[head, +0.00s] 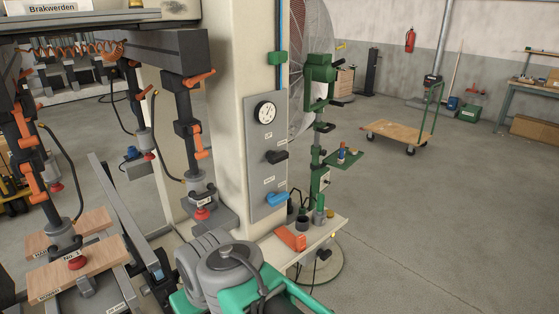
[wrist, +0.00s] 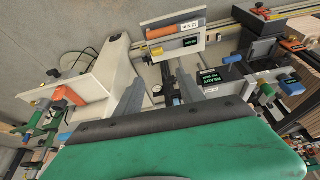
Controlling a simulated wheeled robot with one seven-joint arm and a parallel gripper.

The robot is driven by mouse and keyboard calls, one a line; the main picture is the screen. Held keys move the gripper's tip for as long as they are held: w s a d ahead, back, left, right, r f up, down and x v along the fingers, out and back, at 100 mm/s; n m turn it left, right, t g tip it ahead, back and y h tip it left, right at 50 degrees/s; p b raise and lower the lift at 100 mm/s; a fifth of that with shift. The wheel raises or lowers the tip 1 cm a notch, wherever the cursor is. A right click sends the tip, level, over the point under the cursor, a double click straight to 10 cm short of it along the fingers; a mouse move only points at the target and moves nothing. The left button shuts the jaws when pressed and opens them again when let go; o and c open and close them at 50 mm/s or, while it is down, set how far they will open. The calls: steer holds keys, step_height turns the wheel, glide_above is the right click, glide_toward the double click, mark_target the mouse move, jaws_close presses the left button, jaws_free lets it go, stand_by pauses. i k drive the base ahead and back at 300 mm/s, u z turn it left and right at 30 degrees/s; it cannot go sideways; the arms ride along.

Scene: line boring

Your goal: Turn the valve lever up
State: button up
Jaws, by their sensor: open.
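A grey valve panel (head: 266,190) is fixed upright on the side of the cream column in the head view. It carries a round gauge (head: 265,112) at the top, a black lever (head: 277,156) in the middle and a blue lever (head: 275,200) near the bottom. I cannot make out either lever clearly in the wrist view. My fingers do not show in the head view.
A cream shelf (head: 320,240) with an orange tool (head: 291,239) stands right of the column's foot. A green drill press (head: 318,150) stands behind it. Clamps with orange handles (head: 197,78) hang at the left over wooden boards (head: 98,252).

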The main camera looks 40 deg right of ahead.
mark_target(274, 158)
steer(key=z, duration=1.25)
steer(key=i, duration=0.4)
steer(key=u, duration=1.25)
